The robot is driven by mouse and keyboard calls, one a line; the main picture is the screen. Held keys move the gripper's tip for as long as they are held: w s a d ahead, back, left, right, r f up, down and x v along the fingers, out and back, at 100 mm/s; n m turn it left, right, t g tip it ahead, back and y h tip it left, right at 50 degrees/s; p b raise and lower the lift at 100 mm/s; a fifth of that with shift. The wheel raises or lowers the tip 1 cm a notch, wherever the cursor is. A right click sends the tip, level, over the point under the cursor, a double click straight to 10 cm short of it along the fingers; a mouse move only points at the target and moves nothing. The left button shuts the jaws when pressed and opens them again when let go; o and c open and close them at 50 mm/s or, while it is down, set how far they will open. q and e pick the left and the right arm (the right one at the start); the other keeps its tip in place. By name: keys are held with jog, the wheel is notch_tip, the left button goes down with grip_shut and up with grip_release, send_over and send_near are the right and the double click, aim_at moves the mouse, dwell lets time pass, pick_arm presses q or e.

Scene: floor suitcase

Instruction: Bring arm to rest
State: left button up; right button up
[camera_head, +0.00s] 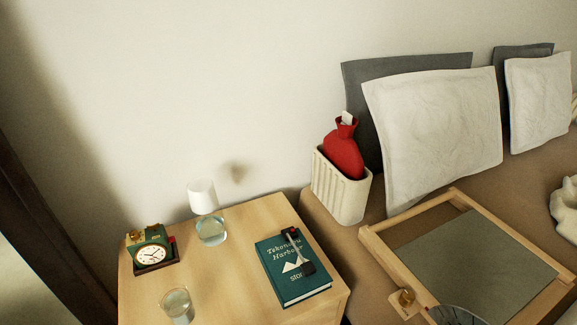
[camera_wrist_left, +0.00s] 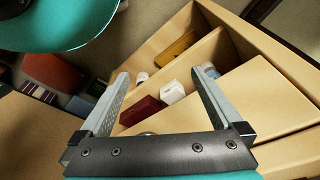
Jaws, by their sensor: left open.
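My left gripper (camera_wrist_left: 160,85) shows in the left wrist view with its two fingers spread apart and nothing between them. It is over or near an open wooden drawer (camera_wrist_left: 285,80); the distance is hard to judge. A dark red box (camera_wrist_left: 141,110) and a white box (camera_wrist_left: 172,92) show beyond the fingers, in the drawer area. Neither arm shows clearly in the head view. My right gripper is not in view.
A ribbed bin (camera_head: 338,190) with a red hot-water bottle (camera_head: 344,153) and a wooden-framed tray (camera_head: 385,262) stand right.

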pick_arm(q)
notch_tip(320, 180, down, 4)
jog(key=s, duration=0.3)
jog(key=s+a+r+g+p, duration=0.1)
jog(key=s+r+p, duration=1)
jog(key=p, duration=1.1)
jog(key=s+a, duration=0.1)
jog(key=s, duration=0.1)
jog(key=shift+s+r+g+p, duration=0.3)
jog(key=shift+s+r+p, duration=0.05)
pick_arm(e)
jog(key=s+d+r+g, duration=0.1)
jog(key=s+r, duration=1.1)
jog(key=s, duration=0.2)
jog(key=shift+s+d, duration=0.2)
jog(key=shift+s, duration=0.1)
